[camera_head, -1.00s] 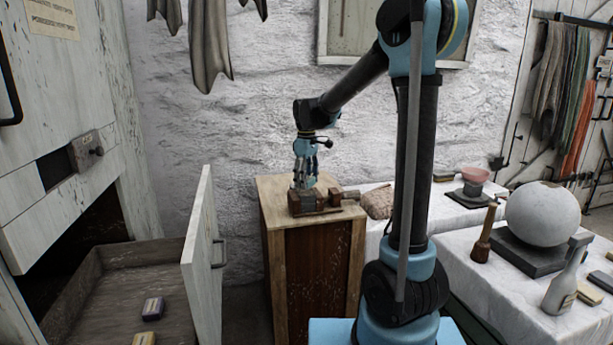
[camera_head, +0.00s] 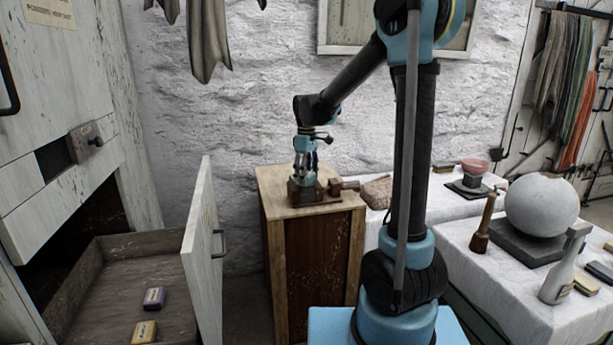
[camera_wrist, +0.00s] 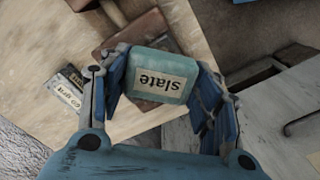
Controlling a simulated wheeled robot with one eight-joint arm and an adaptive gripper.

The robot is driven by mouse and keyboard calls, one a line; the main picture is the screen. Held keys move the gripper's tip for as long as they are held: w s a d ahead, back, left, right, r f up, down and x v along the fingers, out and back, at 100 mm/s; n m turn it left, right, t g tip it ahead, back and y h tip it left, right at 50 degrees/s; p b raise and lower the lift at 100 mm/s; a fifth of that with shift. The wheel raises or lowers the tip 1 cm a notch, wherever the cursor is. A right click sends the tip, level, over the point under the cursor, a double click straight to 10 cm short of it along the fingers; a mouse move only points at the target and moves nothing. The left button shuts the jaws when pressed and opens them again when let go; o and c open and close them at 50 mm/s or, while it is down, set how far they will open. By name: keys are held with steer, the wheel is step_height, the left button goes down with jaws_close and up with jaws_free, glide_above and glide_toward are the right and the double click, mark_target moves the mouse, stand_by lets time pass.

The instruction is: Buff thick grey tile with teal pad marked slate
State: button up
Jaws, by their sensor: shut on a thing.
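The teal pad (camera_wrist: 161,75) carries a pale label reading "slate", upside down in the wrist view. My gripper (camera_wrist: 160,92) is shut on it, one finger at each side. In the head view my gripper (camera_head: 304,180) points down just above brown blocks (camera_head: 328,190) on the wooden cabinet's top. In the wrist view a flat brown piece (camera_wrist: 118,42) shows behind the pad. I cannot tell whether the pad touches anything below it. I cannot pick out the thick grey tile for certain; the pad and fingers may hide it.
The wooden cabinet (camera_head: 268,190) stands against the wall. An open drawer (camera_head: 110,275) at left holds a purple block (camera_head: 154,298) and a yellow block (camera_head: 144,331). A dark piece with a pale label (camera_wrist: 66,88) lies left of the pad.

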steer(key=shift+f, duration=0.4)
steer(key=shift+w, duration=0.1)
steer(key=shift+w+d, duration=0.5)
steer(key=shift+w, duration=0.3)
steer(key=shift+s+a+f, duration=0.1)
steer(key=shift+s+a, duration=0.25)
steer(key=shift+s, duration=0.3)
steer(key=shift+s+a+r, duration=0.1)
steer(key=shift+s+a, duration=0.2)
steer(key=shift+s, duration=0.3)
steer(key=shift+s+a+f, duration=0.1)
steer(key=shift+s+a, duration=0.25)
steer(key=shift+s, duration=0.3)
steer(key=shift+w+d, duration=0.3)
steer(key=shift+w, duration=0.35)
steer(key=shift+w+d, duration=0.35)
steer(key=shift+w, duration=0.25)
steer(key=shift+w+d, duration=0.3)
steer(key=shift+w, duration=0.35)
steer(key=shift+s+a, duration=0.35)
steer(key=shift+s, duration=0.25)
steer(key=shift+s+a, duration=0.3)
steer(key=shift+s, duration=0.35)
steer(key=shift+s+a, duration=0.35)
steer(key=shift+s, duration=0.25)
